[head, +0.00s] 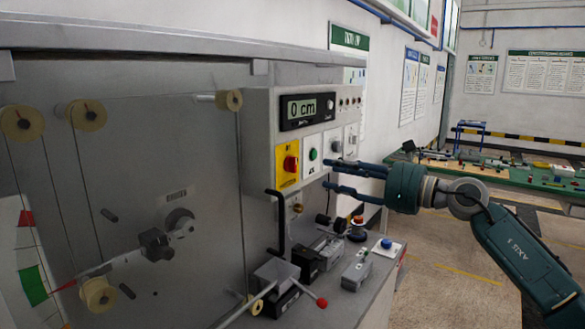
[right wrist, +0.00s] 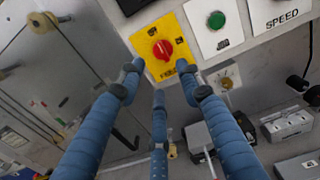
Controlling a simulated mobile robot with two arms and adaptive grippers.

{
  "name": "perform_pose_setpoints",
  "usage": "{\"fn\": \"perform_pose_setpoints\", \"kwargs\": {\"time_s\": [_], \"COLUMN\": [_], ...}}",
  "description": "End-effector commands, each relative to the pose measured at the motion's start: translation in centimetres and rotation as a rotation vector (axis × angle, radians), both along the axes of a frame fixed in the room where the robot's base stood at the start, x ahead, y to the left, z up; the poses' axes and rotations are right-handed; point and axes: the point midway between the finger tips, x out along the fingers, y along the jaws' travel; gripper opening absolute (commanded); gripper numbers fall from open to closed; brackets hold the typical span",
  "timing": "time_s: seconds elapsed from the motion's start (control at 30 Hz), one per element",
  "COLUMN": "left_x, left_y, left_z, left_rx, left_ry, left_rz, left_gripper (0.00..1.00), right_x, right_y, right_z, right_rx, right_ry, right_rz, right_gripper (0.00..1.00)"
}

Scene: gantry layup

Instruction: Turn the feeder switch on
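The feeder switch (head: 290,163) is a red rotary knob on a yellow plate at the left of the grey control panel. It also shows in the right wrist view (right wrist: 163,49), at the upper middle, with partly readable lettering on the plate. Its exact setting is too small to tell. My right gripper (head: 328,174) is in front of the panel, to the right of the switch, with its fingers apart and empty. In the right wrist view its fingers (right wrist: 159,80) spread below and to either side of the knob, apparently not touching it. My left gripper is not in view.
A green button (head: 312,154) and a speed dial (head: 336,146) sit right of the switch, below a display (head: 307,110) reading 0 cm. A black bent handle (head: 279,225) stands below left. Small devices crowd the bench (head: 378,290) underneath.

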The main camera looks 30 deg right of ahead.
Motion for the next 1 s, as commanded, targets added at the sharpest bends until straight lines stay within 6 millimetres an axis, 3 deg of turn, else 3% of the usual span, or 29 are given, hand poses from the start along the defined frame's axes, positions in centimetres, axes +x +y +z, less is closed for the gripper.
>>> {"fn": "perform_pose_setpoints", "kwargs": {"time_s": [0.27,0.7,1.0], "left_x": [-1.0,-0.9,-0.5], "left_y": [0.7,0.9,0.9], "left_z": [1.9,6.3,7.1], "left_rx": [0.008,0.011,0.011], "left_ry": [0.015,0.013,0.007], "left_rz": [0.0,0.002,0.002], "left_gripper": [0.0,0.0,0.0], "right_x": [2.3,8.0,9.9], "right_y": [1.0,3.3,4.1], "right_z": [0.7,0.7,0.1], "right_rx": [-0.007,0.002,-0.003], "right_ry": [-0.003,-0.003,-0.001], "right_rz": [0.001,0.0,-0.001], "right_gripper": [0.35,0.35,0.35]}}
